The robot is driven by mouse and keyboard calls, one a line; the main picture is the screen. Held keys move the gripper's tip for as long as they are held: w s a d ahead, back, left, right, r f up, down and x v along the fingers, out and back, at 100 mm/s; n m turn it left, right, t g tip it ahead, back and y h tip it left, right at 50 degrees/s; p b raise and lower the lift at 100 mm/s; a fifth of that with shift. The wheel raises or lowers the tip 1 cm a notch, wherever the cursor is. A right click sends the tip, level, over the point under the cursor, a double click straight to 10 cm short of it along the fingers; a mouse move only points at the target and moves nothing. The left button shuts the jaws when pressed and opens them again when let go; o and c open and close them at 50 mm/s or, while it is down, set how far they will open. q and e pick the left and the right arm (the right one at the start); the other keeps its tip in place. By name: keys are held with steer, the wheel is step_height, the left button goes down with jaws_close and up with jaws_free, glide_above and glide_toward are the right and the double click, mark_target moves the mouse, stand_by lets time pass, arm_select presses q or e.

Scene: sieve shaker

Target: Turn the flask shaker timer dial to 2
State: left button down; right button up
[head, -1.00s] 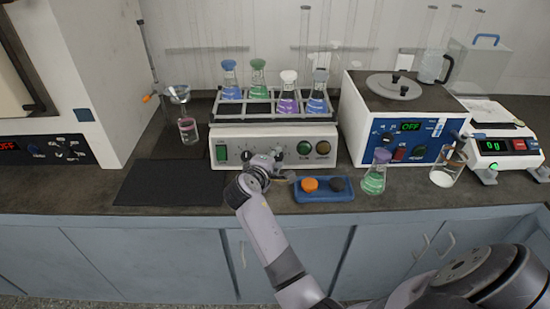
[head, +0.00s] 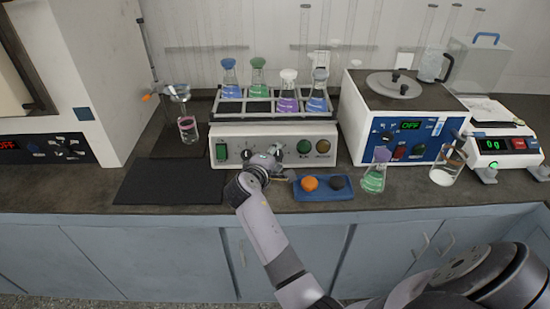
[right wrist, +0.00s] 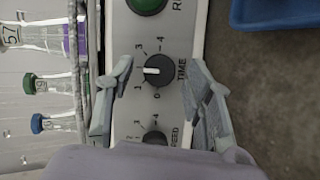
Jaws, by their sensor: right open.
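The flask shaker (head: 230,133) stands at the back middle of the bench, with a green switch and several knobs on its front panel. The black time dial (right wrist: 157,70) shows in the right wrist view; its white pointer faces left, between the 1 and 3 marks. My right gripper (right wrist: 160,68) is open, with one finger on each side of this dial and a visible gap to it. In the head view my right gripper (head: 265,162) is in front of the shaker panel and hides part of it. My left gripper is not in view.
The speed dial (right wrist: 154,138) is below the time dial in the wrist view. A blue tray (head: 322,195) with an orange and a dark item lies right of my gripper. A flask (head: 374,178) stands right of it. A dark mat (head: 165,184) lies at left.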

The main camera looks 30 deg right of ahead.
step_height(320, 180, up, 10)
stand_by(0.6)
